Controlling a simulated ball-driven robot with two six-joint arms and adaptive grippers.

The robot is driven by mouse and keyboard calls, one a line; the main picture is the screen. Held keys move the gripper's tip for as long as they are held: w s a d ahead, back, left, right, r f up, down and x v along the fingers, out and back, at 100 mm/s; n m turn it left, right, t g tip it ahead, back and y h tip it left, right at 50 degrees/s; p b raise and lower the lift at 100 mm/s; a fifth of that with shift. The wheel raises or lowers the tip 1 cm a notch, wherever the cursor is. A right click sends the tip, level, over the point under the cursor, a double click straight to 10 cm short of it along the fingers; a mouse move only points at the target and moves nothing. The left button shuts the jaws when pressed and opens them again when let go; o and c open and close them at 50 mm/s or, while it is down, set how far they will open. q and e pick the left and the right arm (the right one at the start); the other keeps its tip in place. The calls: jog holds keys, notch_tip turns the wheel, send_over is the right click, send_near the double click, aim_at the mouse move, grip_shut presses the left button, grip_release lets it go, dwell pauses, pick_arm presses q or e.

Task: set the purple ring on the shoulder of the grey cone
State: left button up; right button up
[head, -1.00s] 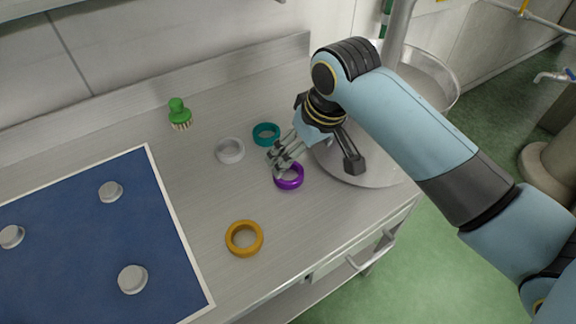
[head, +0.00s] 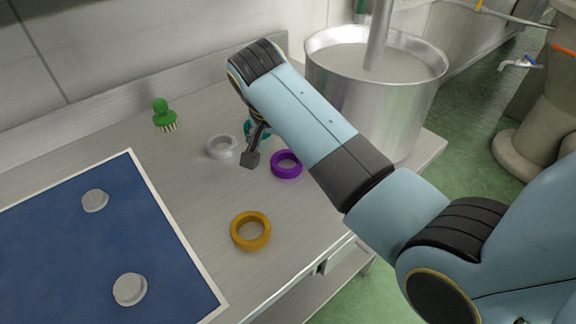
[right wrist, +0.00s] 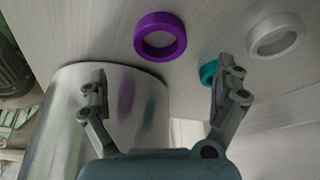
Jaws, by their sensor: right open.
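The purple ring (head: 286,173) lies flat on the metal counter, just right of my right gripper (head: 252,153). It also shows in the right wrist view (right wrist: 160,54), beyond the fingertips and apart from them. My right gripper (right wrist: 163,80) is open and empty above the counter; in the head view my arm hides part of it. No clear cone shape shows, so I cannot tell which is the grey cone. My left gripper is out of view.
A white ring (head: 222,154), a partly hidden teal ring (head: 264,133) and an orange ring (head: 250,244) lie nearby. A green brush (head: 161,112) stands at the back. A large metal pot (head: 345,95) stands at right. The blue mat (head: 60,250) fills the left.

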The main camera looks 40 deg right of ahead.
aim_at(289, 163)
jog(key=shift+w+d+f, duration=0.1)
jog(key=shift+w+f, duration=0.1)
jog(key=shift+f, duration=0.4)
jog(key=shift+w+d+f, duration=0.15)
jog(key=shift+d+f, duration=0.05)
jog(key=shift+f, duration=0.45)
jog(key=x, duration=0.4)
jog(key=shift+d+f, duration=0.15)
jog(key=shift+f, duration=0.15)
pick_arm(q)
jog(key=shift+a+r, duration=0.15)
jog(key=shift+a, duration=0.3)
pick_arm(e)
jog(key=c, duration=1.4)
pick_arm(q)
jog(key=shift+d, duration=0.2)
pick_arm(e)
jog(key=shift+r, duration=0.15)
jog(key=shift+c, duration=0.6)
